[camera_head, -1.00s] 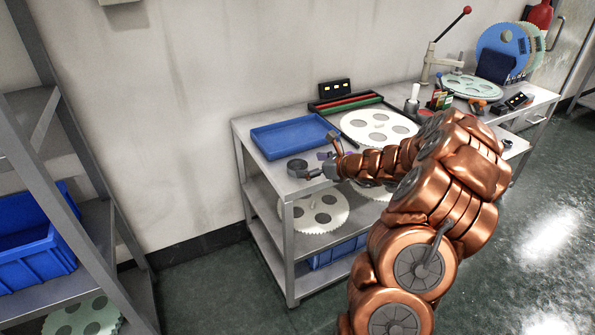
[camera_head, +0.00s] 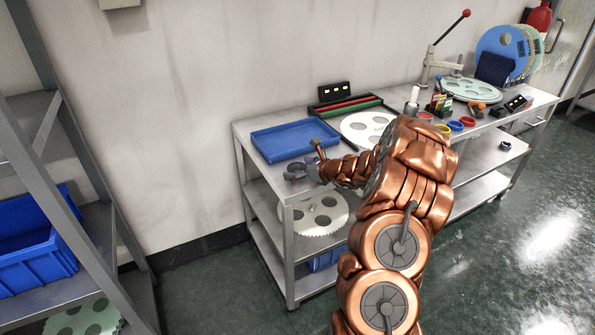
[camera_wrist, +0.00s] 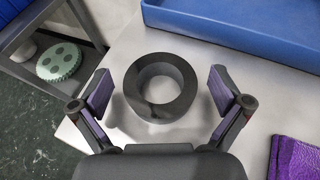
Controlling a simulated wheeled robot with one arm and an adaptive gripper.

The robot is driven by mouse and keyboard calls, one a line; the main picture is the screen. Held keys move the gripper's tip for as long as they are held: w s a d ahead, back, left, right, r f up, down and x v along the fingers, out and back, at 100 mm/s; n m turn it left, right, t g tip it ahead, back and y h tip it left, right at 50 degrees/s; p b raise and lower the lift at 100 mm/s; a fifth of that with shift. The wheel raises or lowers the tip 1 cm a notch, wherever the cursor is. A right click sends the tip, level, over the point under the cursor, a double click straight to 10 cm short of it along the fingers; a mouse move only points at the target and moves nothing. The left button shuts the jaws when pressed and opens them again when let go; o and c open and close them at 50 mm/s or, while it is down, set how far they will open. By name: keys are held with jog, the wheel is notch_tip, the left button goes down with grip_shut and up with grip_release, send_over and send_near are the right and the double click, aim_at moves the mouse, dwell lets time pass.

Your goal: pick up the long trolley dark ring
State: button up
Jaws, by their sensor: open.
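The dark ring (camera_wrist: 133,90) lies flat on the metal trolley top (camera_wrist: 130,55), in front of the blue tray, near the trolley's left end. In the wrist view my gripper (camera_wrist: 160,90) is open, with one purple-padded finger on each side of the ring and a visible gap on both sides. I cannot tell the height of the fingertips over the top. In the head view my gripper (camera_head: 296,172) is over the near left corner of the trolley (camera_head: 241,136) and mostly covers the ring.
The blue tray (camera_wrist: 250,25) stands just behind the ring. A purple cloth (camera_wrist: 296,158) lies to the right in the wrist view. A large toothed plate (camera_head: 352,128) and a dark rack (camera_head: 335,104) sit farther along. A shelf unit (camera_head: 75,140) stands at the left.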

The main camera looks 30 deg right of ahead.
jog(key=shift+c, duration=0.3)
jog(key=c, duration=1.3)
